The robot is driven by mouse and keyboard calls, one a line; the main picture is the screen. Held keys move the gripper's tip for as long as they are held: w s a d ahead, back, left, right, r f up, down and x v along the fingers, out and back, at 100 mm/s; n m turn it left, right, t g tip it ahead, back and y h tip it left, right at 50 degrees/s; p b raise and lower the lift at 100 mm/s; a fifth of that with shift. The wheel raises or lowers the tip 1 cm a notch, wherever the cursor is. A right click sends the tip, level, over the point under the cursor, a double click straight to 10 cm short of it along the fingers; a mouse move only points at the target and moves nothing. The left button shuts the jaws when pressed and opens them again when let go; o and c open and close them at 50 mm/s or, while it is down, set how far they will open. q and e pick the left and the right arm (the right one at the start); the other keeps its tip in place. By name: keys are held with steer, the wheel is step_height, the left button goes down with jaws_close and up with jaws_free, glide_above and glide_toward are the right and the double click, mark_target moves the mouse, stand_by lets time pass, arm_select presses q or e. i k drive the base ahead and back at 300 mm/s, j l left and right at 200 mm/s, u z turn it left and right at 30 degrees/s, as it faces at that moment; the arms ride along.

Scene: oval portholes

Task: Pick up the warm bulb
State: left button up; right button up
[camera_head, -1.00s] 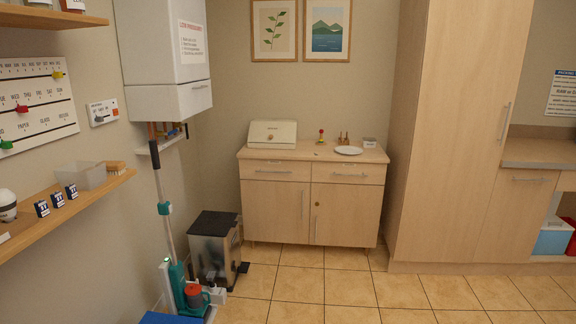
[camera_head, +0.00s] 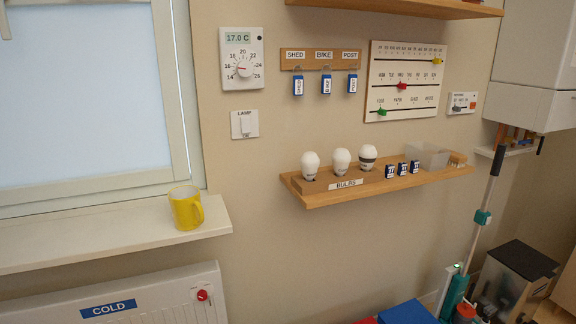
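Three white bulbs stand in a row in a wooden holder labelled BULBS (camera_head: 346,184) on a wall shelf. The left bulb (camera_head: 310,162) and the middle bulb (camera_head: 341,159) look plain white. The right bulb (camera_head: 368,155) has a dark band around its middle. I cannot tell from this view which bulb is the warm one. Neither of my grippers is in view.
The shelf (camera_head: 420,183) also holds small blue tags (camera_head: 402,168) and a clear bin (camera_head: 428,156). A yellow mug (camera_head: 186,208) stands on the windowsill at left, above a radiator labelled COLD (camera_head: 150,300). A lamp switch (camera_head: 245,124) and thermostat (camera_head: 242,58) are on the wall.

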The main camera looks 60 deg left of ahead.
mark_target(310, 161)
steer(key=u, duration=1.65)
